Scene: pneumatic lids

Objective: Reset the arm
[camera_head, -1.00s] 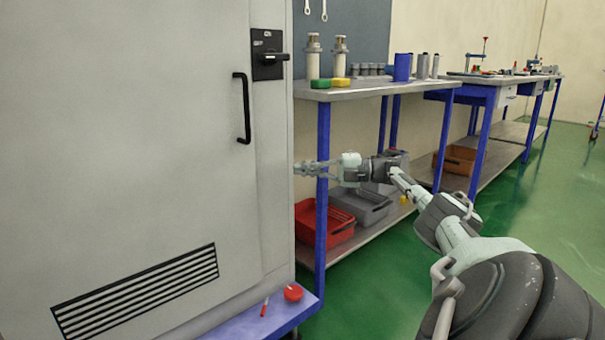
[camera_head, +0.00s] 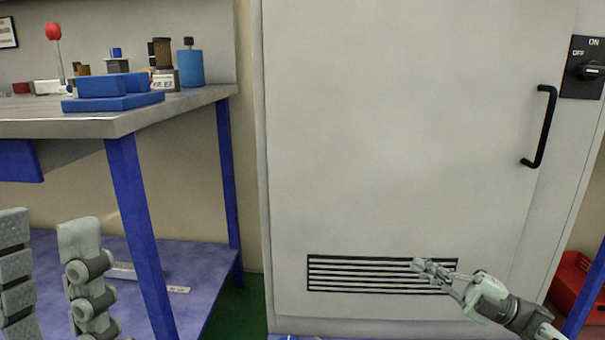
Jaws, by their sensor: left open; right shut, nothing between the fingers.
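My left gripper (camera_head: 45,232) is large and close at the lower left, its two grey jointed fingers spread wide with nothing between them. It shows in front of the left workbench (camera_head: 60,128). My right gripper (camera_head: 424,266) is at the lower right, in front of the vent grille (camera_head: 345,273) of the grey cabinet (camera_head: 400,130). Its fingers are together and hold nothing. I cannot tell how far it is from the cabinet door. Most of both arms is out of the frame.
The cabinet has a black handle (camera_head: 545,127) and a rotary switch (camera_head: 588,68). A blue block (camera_head: 112,92) and a blue bottle (camera_head: 191,66) stand on the left bench. A red bin (camera_head: 572,285) is at the right edge. A little green floor shows between bench and cabinet.

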